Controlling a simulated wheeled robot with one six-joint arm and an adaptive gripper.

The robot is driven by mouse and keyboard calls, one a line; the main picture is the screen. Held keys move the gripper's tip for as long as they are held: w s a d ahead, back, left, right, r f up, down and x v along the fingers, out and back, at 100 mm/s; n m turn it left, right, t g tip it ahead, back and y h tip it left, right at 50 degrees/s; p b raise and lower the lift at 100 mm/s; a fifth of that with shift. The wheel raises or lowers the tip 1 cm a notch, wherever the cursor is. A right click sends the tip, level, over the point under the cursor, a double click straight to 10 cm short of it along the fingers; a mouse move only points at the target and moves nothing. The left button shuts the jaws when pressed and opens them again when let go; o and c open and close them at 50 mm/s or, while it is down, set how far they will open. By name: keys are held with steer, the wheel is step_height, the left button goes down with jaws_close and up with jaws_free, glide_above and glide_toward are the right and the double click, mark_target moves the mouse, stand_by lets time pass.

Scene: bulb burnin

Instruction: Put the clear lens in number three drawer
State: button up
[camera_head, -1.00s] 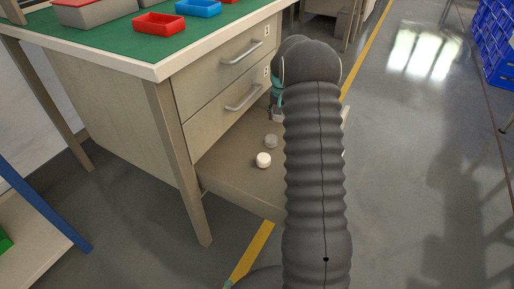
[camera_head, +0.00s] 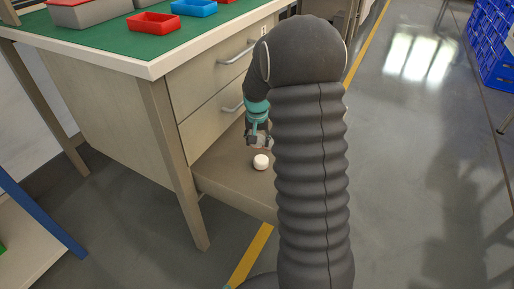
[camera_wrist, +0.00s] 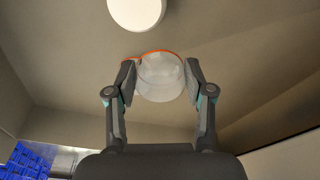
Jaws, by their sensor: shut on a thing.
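My gripper (camera_head: 258,140) points down into the open lowest drawer (camera_head: 222,178) of the bench. In the wrist view my gripper (camera_wrist: 160,80) has its two fingers closed on either side of a clear, dome-like lens (camera_wrist: 160,84). An orange arc shows along the lens's far edge. A pale patch of the lens shows at the fingertips in the head view. I cannot tell whether the lens touches the drawer floor. A round white piece (camera_head: 261,162) lies on the drawer floor just nearer than the gripper; it also shows in the wrist view (camera_wrist: 137,10).
Two shut drawers with bar handles (camera_head: 236,51) sit above the open one. Red (camera_head: 153,23) and blue (camera_head: 196,7) trays stand on the green bench top. A bench leg (camera_head: 175,165) stands left of the drawer. Blue crates (camera_head: 496,50) stand far right; the floor between is clear.

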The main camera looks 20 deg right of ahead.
mark_target(257, 154)
steer(key=shift+f+b, duration=0.3)
steer(key=shift+f, duration=1.45)
steer(key=shift+f, duration=0.1)
steer(key=o, duration=0.7)
steer(key=shift+o, duration=0.3)
step_height(257, 154, up, 12)
steer(key=s+p, duration=0.1)
steer(key=p, duration=0.1)
steer(key=shift+s+a, duration=0.3)
steer(key=shift+a, duration=0.1)
